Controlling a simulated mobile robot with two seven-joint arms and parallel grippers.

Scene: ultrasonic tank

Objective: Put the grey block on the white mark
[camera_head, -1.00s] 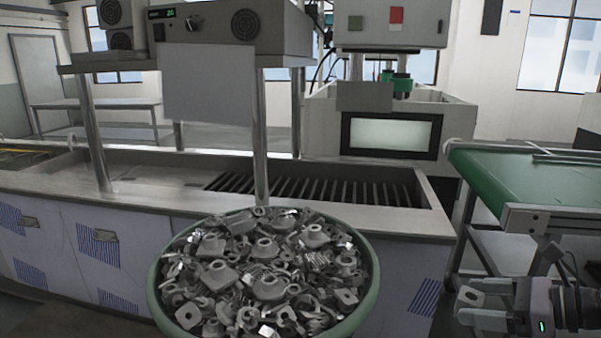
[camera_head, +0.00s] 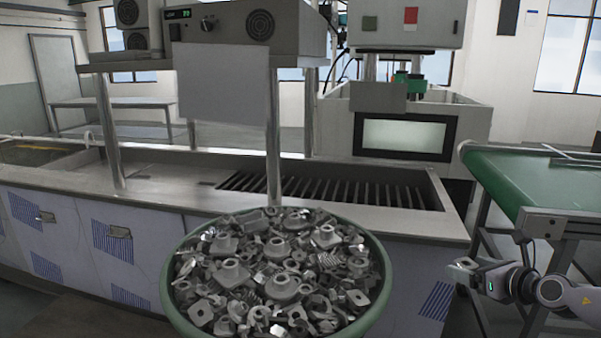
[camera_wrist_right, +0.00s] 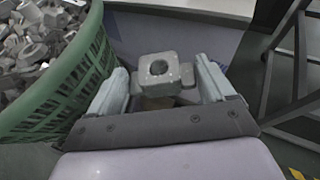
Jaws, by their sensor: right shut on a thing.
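The grey block (camera_wrist_right: 160,70) is a small metal part with a round hole in its top. In the right wrist view it sits between the two pale fingers of my right gripper (camera_wrist_right: 160,88), which is shut on it. In the head view my right gripper (camera_head: 463,272) is at the right, holding the block in the air between the green basket and the conveyor frame. The block is small there and partly merged with the fingers. I cannot make out a white mark in either view. My left gripper is not in view.
A green basket (camera_head: 381,290) full of loose metal parts stands in front, left of my gripper. Behind it is the long tank (camera_head: 440,228) with a slatted opening. A green conveyor (camera_head: 530,185) on metal legs stands at the right, close to my right arm.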

